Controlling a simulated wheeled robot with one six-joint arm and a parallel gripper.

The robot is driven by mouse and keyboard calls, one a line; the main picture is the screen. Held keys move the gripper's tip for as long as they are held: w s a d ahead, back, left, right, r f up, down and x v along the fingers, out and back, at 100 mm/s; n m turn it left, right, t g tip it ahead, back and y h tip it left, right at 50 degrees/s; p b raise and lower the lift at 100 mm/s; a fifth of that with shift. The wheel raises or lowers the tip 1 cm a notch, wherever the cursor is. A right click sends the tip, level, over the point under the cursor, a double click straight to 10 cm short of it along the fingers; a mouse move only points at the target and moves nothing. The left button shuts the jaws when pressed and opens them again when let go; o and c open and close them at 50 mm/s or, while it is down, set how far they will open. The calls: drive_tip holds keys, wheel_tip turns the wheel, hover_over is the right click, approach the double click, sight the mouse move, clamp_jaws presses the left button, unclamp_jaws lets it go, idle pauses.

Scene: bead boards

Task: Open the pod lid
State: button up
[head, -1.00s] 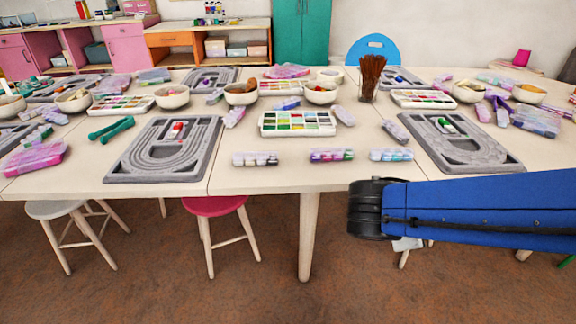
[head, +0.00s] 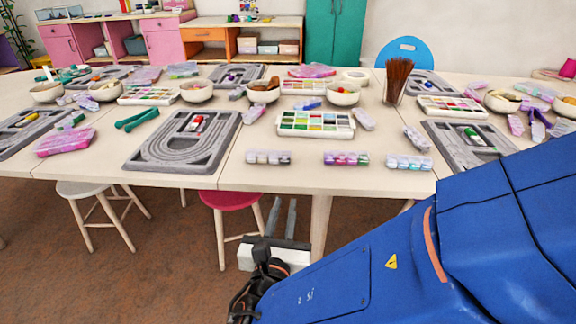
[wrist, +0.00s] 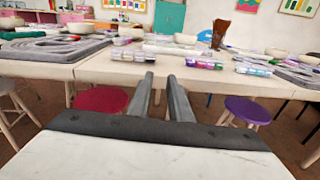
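Three short rows of small lidded bead pods lie along the table's front edge: a clear-grey row (head: 268,158), a purple and green row (head: 345,160) and a bluish row (head: 409,163). Their lids look shut, but they are small in view. They also show in the wrist view as a left row (wrist: 133,57), a middle row (wrist: 203,64) and a right row (wrist: 253,69). My gripper (head: 283,212) is in front of the table and below its top, apart from the pods. Its two fingers (wrist: 162,77) are a little apart with nothing between them.
The table edge (head: 200,180) lies between my gripper and the pods. A pink stool (head: 232,200) and a white stool (head: 85,190) stand under it. Grey bead boards (head: 185,140), a paint-like tray (head: 316,124) and a glass of brown sticks (head: 397,80) surround the pods.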

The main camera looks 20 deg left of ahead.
sight(285, 160)
drive_tip(key=shift+n+y, duration=0.4)
drive_tip(key=shift+y, duration=0.1)
drive_tip(key=x, duration=0.5)
drive_tip(key=a+x, duration=0.1)
drive_tip(key=x, duration=1)
drive_tip(key=shift+w+a+f, duration=0.1)
drive_tip(key=shift+a, duration=0.3)
clamp_jaws()
